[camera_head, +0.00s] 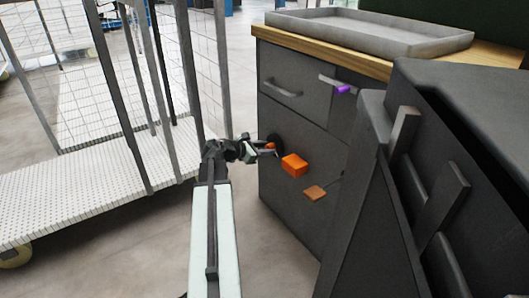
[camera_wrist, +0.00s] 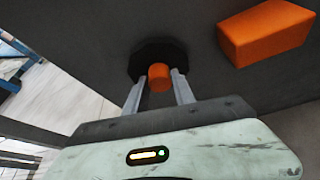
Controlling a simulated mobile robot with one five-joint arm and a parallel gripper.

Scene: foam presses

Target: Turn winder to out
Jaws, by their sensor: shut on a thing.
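The winder is a small orange knob on a dark round base (camera_wrist: 150,55), set in the dark cabinet front. In the wrist view its orange part (camera_wrist: 158,78) sits between my two fingertips. My gripper (camera_wrist: 157,80) is shut on the winder, one finger on each side. In the head view my gripper (camera_head: 262,149) reaches the cabinet front from the left, and the winder (camera_head: 271,146) is partly hidden by it. No marking for "out" can be read.
An orange block (camera_head: 294,165) protrudes right of the winder; it also shows in the wrist view (camera_wrist: 268,32). A flat orange-brown piece (camera_head: 315,192) is lower right. A wire cage trolley (camera_head: 100,195) stands left. A dark machine (camera_head: 460,110) stands right. A grey tray (camera_head: 370,32) tops the cabinet.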

